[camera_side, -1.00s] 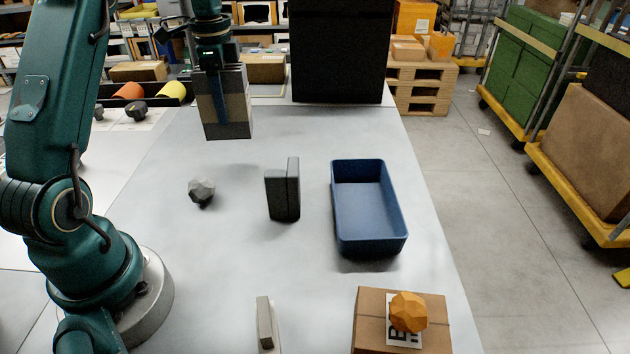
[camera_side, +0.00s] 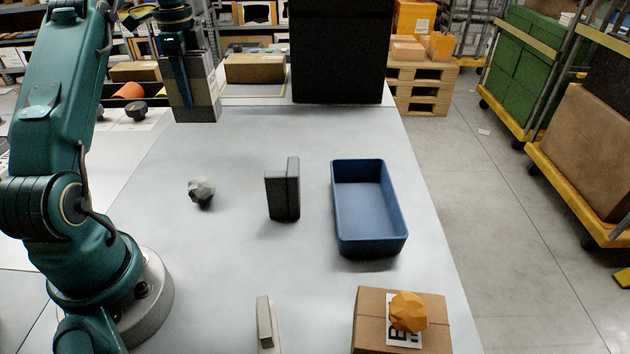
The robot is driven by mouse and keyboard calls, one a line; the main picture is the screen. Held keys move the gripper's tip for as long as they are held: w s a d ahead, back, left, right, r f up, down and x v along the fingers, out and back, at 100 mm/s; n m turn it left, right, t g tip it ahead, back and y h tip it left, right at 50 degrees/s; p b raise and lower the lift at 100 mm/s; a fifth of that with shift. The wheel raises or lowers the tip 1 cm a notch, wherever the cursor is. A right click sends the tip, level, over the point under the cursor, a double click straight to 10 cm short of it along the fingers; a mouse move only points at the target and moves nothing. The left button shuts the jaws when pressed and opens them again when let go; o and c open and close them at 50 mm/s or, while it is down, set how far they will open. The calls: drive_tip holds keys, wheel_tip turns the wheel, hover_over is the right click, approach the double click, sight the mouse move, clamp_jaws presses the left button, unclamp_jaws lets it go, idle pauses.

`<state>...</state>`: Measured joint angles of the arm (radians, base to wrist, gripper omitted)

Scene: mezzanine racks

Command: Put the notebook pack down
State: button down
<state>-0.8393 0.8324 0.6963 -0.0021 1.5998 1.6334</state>
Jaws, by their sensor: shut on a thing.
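The notebook pack (camera_side: 205,98) looks like an upright grey and tan banded block at the far left of the table. My gripper (camera_side: 183,82) points down over it and is shut on it, with one dark finger showing against its near face. The far finger is hidden behind the pack. I cannot tell whether the pack's bottom edge touches the table or hangs a little above it.
A yellow-edged pale area (camera_side: 252,91) lies right of the pack, before a cardboard box (camera_side: 255,68). A tall black box (camera_side: 341,50) stands further right. A grey faceted lump (camera_side: 201,190), dark block (camera_side: 283,190) and blue bin (camera_side: 398,240) stand nearer.

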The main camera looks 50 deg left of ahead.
drive_tip(key=shift+a+f, duration=0.1)
drive_tip(key=shift+f, duration=4.15)
drive_tip(key=shift+f, duration=0.15)
drive_tip(key=shift+c, duration=0.6)
unclamp_jaws()
drive_tip(key=shift+r, duration=3.9)
